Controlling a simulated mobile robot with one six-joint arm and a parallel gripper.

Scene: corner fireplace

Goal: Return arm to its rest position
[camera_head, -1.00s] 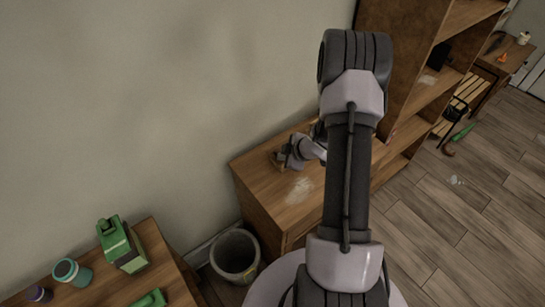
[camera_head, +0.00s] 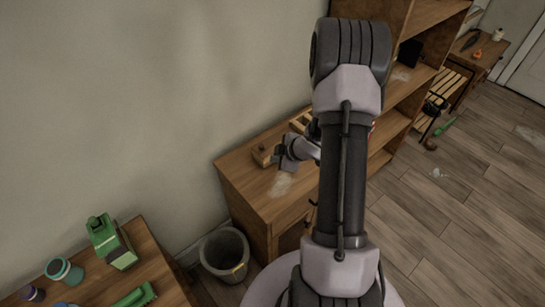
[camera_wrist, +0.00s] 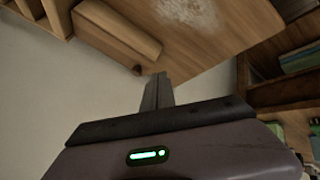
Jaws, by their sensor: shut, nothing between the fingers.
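My arm rises through the middle of the head view and bends down behind itself. My gripper (camera_head: 281,160) hangs above the wooden cabinet top (camera_head: 248,184), close to a small wooden block (camera_head: 263,155). In the wrist view the fingers (camera_wrist: 157,92) are together with nothing between them. The wooden block (camera_wrist: 118,32) lies beyond them, apart from the fingertips in that picture. The gap between gripper and block is hard to judge in the head view. Part of my forearm hides the cabinet's right side.
A tall open shelf (camera_head: 416,22) stands right behind my arm. A bin (camera_head: 223,254) is on the floor left of the cabinet. A table (camera_head: 155,266) with a green carton (camera_head: 112,243) and jars is at lower left. The floor at right (camera_head: 440,215) is mostly clear.

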